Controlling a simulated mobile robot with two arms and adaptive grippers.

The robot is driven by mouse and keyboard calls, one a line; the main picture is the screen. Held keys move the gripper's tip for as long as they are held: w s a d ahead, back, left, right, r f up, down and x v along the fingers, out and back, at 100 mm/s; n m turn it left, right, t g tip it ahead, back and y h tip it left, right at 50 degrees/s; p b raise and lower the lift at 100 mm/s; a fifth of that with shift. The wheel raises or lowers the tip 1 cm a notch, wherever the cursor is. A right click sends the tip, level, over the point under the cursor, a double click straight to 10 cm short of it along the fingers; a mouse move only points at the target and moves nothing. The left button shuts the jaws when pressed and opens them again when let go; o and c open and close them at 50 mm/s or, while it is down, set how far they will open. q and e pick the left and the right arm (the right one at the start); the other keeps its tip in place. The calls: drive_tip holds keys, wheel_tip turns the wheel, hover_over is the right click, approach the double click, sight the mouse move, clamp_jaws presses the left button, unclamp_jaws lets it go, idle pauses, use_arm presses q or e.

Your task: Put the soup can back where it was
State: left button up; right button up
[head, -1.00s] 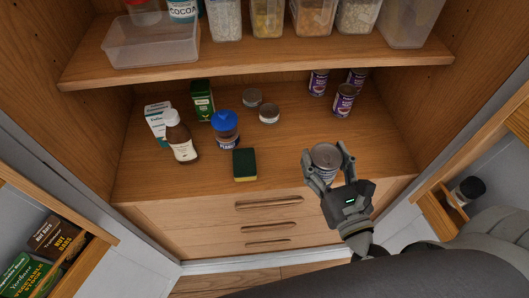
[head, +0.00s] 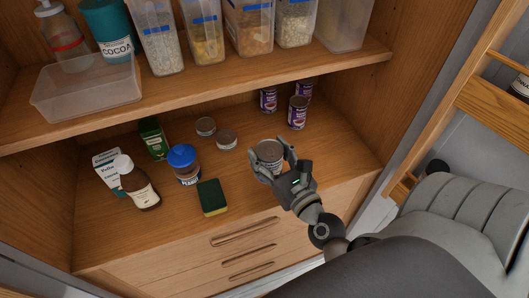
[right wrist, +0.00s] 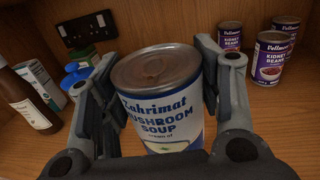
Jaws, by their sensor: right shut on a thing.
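The soup can (right wrist: 158,100) has a white and blue label reading mushroom soup and shows large in the right wrist view. My right gripper (head: 271,161) is shut on it, one finger on each side. In the head view the soup can (head: 269,152) is upright, at the front right of the lower cupboard shelf (head: 322,160). I cannot tell whether its base touches the shelf; the gripper hides it. My left gripper is not in view.
Several kidney beans cans (head: 298,112) stand at the back right. Two short tins (head: 226,139), a blue-lidded jar (head: 184,165), a brown bottle (head: 137,184) and a sponge (head: 212,197) stand or lie to the left. The upper shelf (head: 210,91) overhangs the back. A door rack (head: 490,110) is at right.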

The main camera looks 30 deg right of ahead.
drive_tip(key=w+f, duration=0.1)
drive_tip(key=w+f+b, duration=0.1)
drive_tip(key=w+d+f+b, duration=0.1)
drive_tip(key=f, duration=0.1)
use_arm(q)
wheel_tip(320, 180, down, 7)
drive_tip(key=b, duration=0.4)
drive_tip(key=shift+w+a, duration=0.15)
use_arm(e)
wheel_tip(320, 180, down, 4)
drive_tip(key=shift+w+r, duration=0.15)
drive_tip(key=shift+r, duration=0.1)
drive_tip(key=shift+f, duration=0.15)
drive_tip(key=o, duration=1.4)
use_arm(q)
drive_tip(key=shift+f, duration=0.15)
